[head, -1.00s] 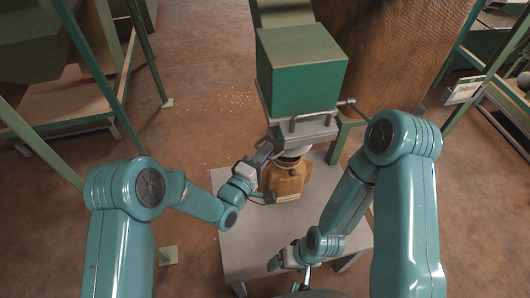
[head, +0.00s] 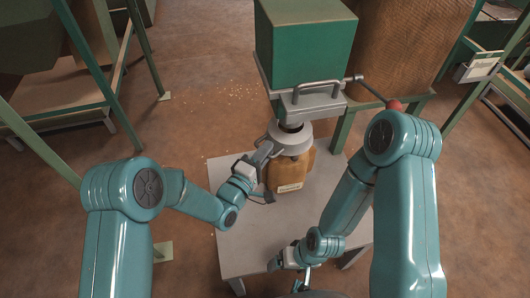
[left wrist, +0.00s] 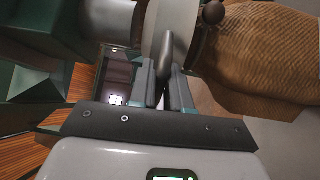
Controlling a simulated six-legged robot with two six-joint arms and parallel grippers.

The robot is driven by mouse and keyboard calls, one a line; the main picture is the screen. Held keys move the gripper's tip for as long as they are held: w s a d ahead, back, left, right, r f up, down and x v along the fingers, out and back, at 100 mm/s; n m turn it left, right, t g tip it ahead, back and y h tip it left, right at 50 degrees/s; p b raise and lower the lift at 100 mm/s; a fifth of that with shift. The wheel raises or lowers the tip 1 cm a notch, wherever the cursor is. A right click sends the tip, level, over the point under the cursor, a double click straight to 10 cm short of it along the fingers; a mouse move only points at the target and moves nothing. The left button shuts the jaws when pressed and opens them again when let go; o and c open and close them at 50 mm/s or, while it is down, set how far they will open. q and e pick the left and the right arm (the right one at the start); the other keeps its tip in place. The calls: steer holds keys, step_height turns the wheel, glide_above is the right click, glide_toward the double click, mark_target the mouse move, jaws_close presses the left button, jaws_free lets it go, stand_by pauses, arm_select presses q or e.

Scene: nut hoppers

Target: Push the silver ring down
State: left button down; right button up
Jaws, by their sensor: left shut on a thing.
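The silver ring (head: 292,140) sits around the neck between the green hopper (head: 305,50) and a brown sack (head: 290,175) hanging below it. In the left wrist view the ring (left wrist: 178,22) is a pale band between the grey spout and the sack's woven side. My left gripper (head: 263,154) is at the ring's left side. In the left wrist view its fingers (left wrist: 166,88) are shut on the ring's grey lug (left wrist: 167,52). My right gripper (head: 277,262) hangs low over the table's front, away from the ring; its jaws are too small to read.
The grey table (head: 240,240) is under the sack and mostly bare. A lever with a red knob (head: 393,105) sticks out at the hopper's right. A large brown sack (head: 410,40) stands behind. Green frames (head: 90,65) stand left and right. Grains lie on the floor.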

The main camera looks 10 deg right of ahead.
arm_select(q)
steer(key=shift+f, duration=0.3)
steer(key=c, duration=1.5)
jaws_free()
steer(key=shift+o, duration=0.2)
steer(key=r+v, duration=0.1)
steer(key=v, duration=1.5)
steer(key=shift+s+a+f+b, duration=0.15)
steer(key=shift+a+f+b, duration=0.05)
steer(key=shift+f+b, duration=0.15)
steer(key=shift+r, duration=0.1)
